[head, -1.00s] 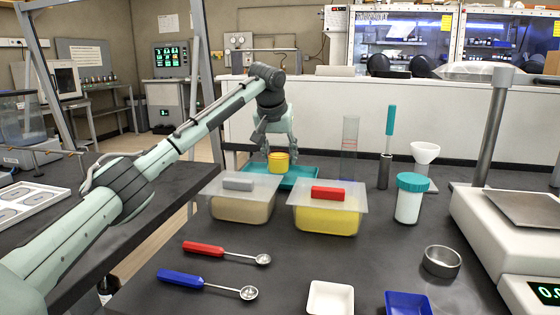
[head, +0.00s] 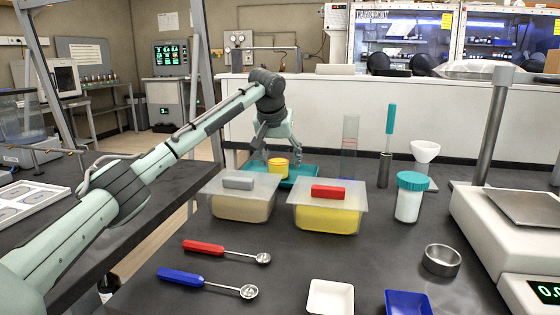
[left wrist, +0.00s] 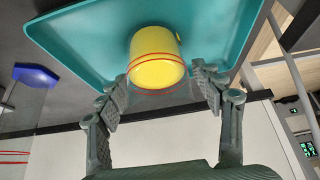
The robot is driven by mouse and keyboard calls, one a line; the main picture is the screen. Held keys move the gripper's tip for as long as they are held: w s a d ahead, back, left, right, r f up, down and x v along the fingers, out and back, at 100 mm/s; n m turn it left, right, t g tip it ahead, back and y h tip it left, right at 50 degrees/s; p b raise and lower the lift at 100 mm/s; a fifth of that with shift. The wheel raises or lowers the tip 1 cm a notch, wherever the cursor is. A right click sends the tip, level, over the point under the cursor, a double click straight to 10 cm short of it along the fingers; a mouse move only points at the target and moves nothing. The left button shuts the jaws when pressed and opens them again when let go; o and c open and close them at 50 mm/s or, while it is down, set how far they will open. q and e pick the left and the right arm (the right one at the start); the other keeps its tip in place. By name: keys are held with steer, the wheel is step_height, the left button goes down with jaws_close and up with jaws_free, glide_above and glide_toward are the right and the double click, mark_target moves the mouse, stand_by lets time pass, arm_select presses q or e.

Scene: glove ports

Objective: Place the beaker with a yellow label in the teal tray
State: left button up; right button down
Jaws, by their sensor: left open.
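The yellow-labelled beaker (head: 278,165) is in the teal tray (head: 303,176) behind the two tubs. In the left wrist view the yellow beaker (left wrist: 156,57) stands over the floor of the tray (left wrist: 90,45), with thin red rings around it. My left gripper (head: 279,155) is open at the beaker. In the left wrist view its fingertips (left wrist: 161,76) lie on either side of the beaker, with gaps visible. Whether the beaker's base touches the tray floor is hard to tell. My right gripper is not in view.
A beige tub (head: 241,208) and a yellow tub (head: 326,218), both with clear lids, stand before the tray. A graduated cylinder (head: 350,135) stands at its right. Spoons (head: 204,246), a teal-capped jar (head: 411,200) and a balance (head: 520,240) are further out.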

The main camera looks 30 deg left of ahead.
arm_select(q)
steer(key=v, duration=1.1)
steer(key=shift+r+b, duration=0.35)
steer(key=shift+b, duration=0.05)
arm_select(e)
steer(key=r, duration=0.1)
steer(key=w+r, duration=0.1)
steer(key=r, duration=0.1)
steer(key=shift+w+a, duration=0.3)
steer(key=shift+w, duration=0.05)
arm_select(q)
steer(key=shift+s, duration=0.15)
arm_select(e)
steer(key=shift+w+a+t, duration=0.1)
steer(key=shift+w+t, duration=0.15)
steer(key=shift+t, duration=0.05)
